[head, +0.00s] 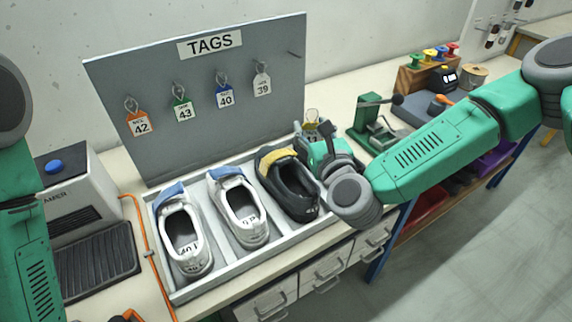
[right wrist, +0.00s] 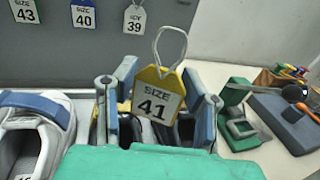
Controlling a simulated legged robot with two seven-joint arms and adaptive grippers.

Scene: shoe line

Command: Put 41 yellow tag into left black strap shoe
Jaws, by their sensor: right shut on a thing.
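The yellow tag (right wrist: 158,96), marked SIZE 41 and with a pale wire loop on top, stands upright between the fingers of my right gripper (right wrist: 161,88). The right gripper is shut on the tag; in the head view the tag (head: 312,115) is small and partly hidden. A black shoe with a yellow strap (head: 297,196) lies in the tray. My right gripper is above and to the right of this shoe in the head view. The gripper and wrist hide what lies at the tray's right end. My left arm shows at the left edge; its gripper is out of view.
Two white shoes with blue straps (head: 184,240) (head: 237,212) lie left of the black one in the pale tray (head: 178,297). The TAGS board (head: 200,80) behind holds tags 42, 43, 40 and 39. A green press (head: 372,120) stands to the right.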

